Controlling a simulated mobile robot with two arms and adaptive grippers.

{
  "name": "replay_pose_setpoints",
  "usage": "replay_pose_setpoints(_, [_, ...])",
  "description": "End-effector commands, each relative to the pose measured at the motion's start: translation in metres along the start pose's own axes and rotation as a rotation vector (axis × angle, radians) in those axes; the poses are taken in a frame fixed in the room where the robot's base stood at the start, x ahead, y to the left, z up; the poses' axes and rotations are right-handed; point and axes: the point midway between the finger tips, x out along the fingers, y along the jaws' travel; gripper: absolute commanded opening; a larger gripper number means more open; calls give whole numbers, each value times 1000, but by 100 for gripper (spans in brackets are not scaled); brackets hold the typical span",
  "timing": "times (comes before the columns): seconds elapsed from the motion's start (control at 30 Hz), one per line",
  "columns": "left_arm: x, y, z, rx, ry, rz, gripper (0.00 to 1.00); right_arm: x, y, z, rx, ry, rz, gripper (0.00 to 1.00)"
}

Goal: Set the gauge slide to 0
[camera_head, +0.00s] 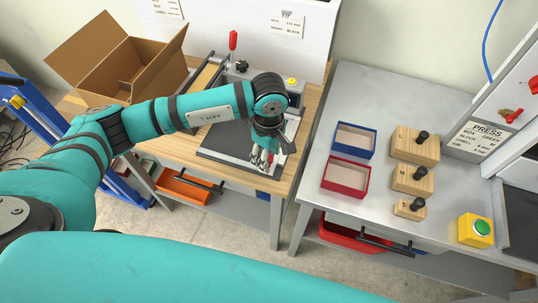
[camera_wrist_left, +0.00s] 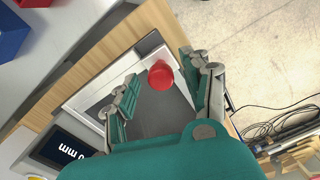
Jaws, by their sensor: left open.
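My left gripper (camera_head: 263,160) is low over the dark plate (camera_head: 222,141) of the fixture on the wooden table in the head view. In the left wrist view the same gripper (camera_wrist_left: 160,69) is open. A round red knob (camera_wrist_left: 160,75) shows between its fingertips, with a gap visible on the left side; I cannot tell how deep it sits. A pale metal bar (camera_wrist_left: 150,46) lies just beyond the knob. A dark display (camera_wrist_left: 64,149) with white digits and "mm" is at the lower left, partly cut off by my gripper, so its full reading is hidden. My right gripper is not in view.
An open cardboard box (camera_head: 118,68) and an upright red-handled clamp (camera_head: 233,41) stand behind the arm. On the grey table are a blue tray (camera_head: 355,153), a red tray (camera_head: 345,190), several knobbed wooden blocks and a green button box (camera_head: 475,230).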

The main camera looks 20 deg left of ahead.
Motion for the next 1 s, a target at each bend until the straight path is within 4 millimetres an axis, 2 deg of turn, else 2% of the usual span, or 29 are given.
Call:
replay_pose_setpoints(0.2, [20, 0, 1, 0, -1, 0, 49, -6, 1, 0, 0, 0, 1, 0])
replay_pose_setpoints(0.53, [23, 0, 0, 0, 0, 1, 47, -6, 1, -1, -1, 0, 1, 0])
replay_pose_setpoints(0.9, [23, 0, 0, 0, -1, 1, 0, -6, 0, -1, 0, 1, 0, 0])
replay_pose_setpoints(1.0, [23, 0, 0, 0, -1, 1, 0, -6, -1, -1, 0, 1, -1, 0])
